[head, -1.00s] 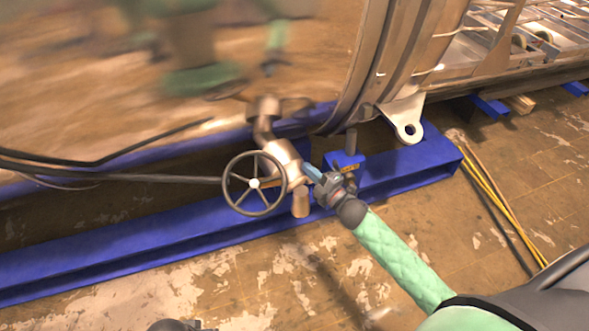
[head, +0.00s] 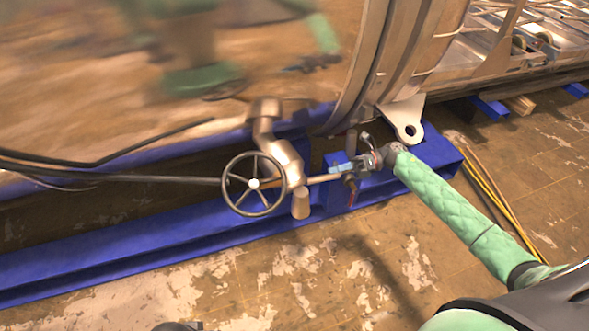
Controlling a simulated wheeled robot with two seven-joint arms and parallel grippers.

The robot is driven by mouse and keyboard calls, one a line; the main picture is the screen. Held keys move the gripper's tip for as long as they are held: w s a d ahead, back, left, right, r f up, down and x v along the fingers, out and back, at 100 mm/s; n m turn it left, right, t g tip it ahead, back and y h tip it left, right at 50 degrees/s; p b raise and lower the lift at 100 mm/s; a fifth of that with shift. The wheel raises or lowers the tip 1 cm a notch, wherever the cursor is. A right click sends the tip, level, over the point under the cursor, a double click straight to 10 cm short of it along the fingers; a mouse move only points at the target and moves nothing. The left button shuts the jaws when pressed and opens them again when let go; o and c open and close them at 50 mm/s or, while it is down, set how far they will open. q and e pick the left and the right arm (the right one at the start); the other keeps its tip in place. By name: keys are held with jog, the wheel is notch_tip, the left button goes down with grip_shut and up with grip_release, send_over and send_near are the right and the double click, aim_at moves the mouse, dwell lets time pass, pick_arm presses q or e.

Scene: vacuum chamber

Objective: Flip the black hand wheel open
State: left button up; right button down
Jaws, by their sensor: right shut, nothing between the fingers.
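The black hand wheel (head: 254,184) is a dark spoked ring with a pale hub, on the metal valve and pipe (head: 283,158) at the side of the chamber. My right gripper (head: 334,171) is to the right of the wheel, apart from it, near the end of a thin rod (head: 322,179) that sticks out behind the valve. It points left, is shut and holds nothing. The view does not show clearly whether it touches the rod. My left gripper does not show clearly; only a dark part is at the bottom edge.
The shiny chamber wall (head: 200,120) fills the upper left. A blue beam (head: 130,240) runs below the wheel. A white lug (head: 405,120) sits above my right forearm. Black cables (head: 110,176) reach toward the wheel from the left. The floor in front is clear; yellow hoses (head: 510,215) lie at right.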

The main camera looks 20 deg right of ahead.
jog(key=shift+a, duration=0.15)
